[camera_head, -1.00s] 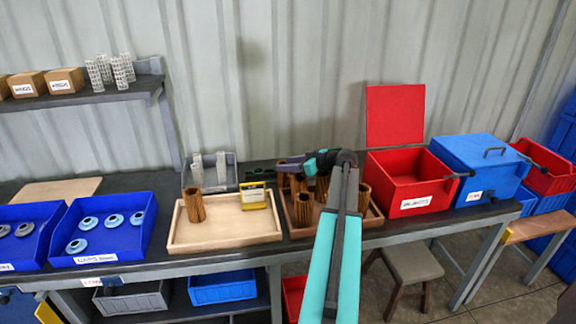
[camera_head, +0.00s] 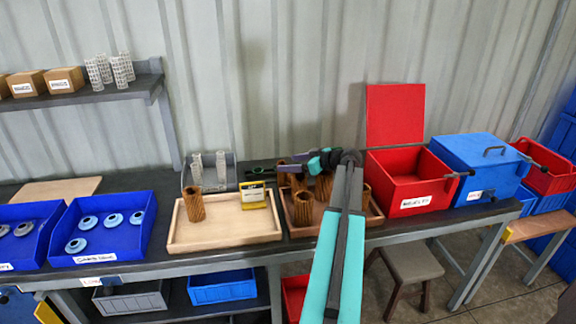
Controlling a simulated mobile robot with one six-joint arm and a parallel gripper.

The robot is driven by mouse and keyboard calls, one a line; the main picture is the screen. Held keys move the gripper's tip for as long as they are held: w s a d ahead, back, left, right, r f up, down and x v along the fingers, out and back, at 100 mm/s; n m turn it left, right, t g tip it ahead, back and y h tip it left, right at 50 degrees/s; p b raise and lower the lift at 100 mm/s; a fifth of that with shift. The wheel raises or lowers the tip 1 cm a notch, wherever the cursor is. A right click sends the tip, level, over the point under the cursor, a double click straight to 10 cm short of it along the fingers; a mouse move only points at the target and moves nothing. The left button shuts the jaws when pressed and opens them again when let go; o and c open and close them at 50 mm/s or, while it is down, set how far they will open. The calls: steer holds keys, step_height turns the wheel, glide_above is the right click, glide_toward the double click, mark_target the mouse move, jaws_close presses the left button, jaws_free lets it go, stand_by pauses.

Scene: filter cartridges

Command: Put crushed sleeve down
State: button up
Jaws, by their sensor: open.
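Several brown pleated sleeves stand in the dark brown tray (camera_head: 376,218); one of them is the front sleeve (camera_head: 303,208). Another pleated sleeve (camera_head: 194,204) stands upright at the left in the pale wooden tray (camera_head: 225,238). I cannot tell which sleeve is crushed. My gripper (camera_head: 284,167) is open above the back of the dark brown tray, its fingers pointing left. A sleeve top lies just below the fingers, and I see nothing held between them. My arm hides part of the dark tray and some sleeves.
Behind is a grey bin (camera_head: 229,180) with pale parts. To the right are an open red box (camera_head: 410,190) with its lid raised and a closed blue box (camera_head: 480,165). Blue trays (camera_head: 100,258) are left.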

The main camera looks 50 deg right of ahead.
steer(key=a+b+v, duration=0.1)
steer(key=v, duration=0.9)
steer(key=shift+s+d+b, duration=0.2)
steer(key=shift+d+b, duration=0.1)
steer(key=shift+d, duration=0.2)
steer(key=shift+r, duration=0.1)
